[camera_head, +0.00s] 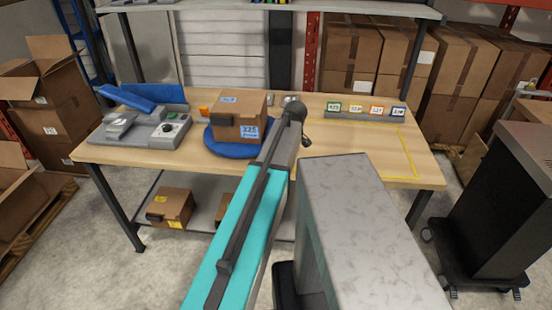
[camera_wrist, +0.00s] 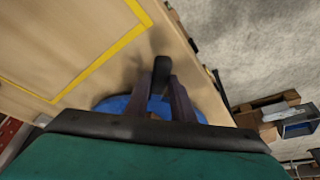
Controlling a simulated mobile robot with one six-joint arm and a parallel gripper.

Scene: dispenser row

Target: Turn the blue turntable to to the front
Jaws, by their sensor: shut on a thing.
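The blue turntable (camera_head: 226,149) is a round disc on the left half of the table. A brown cardboard box (camera_head: 239,118) sits on it, with blue-and-white labels on its top and right front face and a dark patch on its left front face. My arm reaches to the turntable's right side, and its wrist hides the fingers in the head view. In the wrist view, my gripper (camera_wrist: 164,88) is shut on a dark upright handle (camera_wrist: 160,70), in front of the blue disc (camera_wrist: 116,104). The handle's joint with the disc is hidden.
A grey device with a dark knob (camera_head: 172,128) stands left of the turntable. A row of numbered cards (camera_head: 365,110) stands at the back right. A yellow outline (camera_head: 400,152) marks clear tabletop at the right. A shelf hangs above the table.

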